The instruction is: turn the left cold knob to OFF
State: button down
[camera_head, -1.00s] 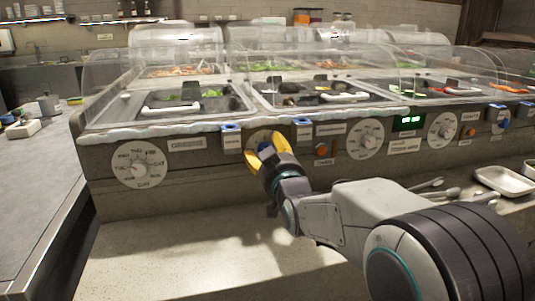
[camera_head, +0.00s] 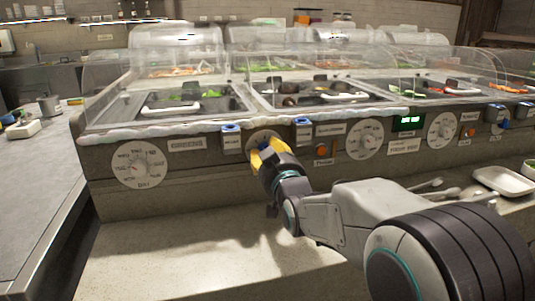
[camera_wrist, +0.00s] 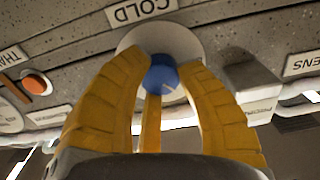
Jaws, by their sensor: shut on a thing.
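The left cold knob is a blue knob (camera_wrist: 162,78) on a round pale plate (camera_wrist: 125,43), under a "COLD" label (camera_wrist: 141,10) in the wrist view. My gripper (camera_head: 266,152) is at this knob on the front panel, and its yellow fingers (camera_wrist: 164,66) are shut around the blue knob. In the head view the fingers hide the knob, and only part of its plate shows above them. The plate's markings are too hidden to read, so I cannot tell the knob's setting.
A white dial (camera_head: 138,163) is left of my gripper, and another dial (camera_head: 365,139) and an orange switch (camera_head: 322,150) are right. Another blue knob (camera_head: 503,123) is far right.

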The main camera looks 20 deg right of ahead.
jog(key=shift+f+b, duration=0.2)
jog(key=shift+b, duration=0.1)
jog(key=n+b, duration=1)
jog(key=n, duration=0.1)
jog(key=shift+f, duration=0.1)
jog(key=shift+b, duration=0.3)
jog(key=shift+d, duration=0.1)
jog(key=c, duration=0.8)
grip_release()
jog(key=shift+w+r, duration=0.1)
jog(key=shift+r, duration=0.1)
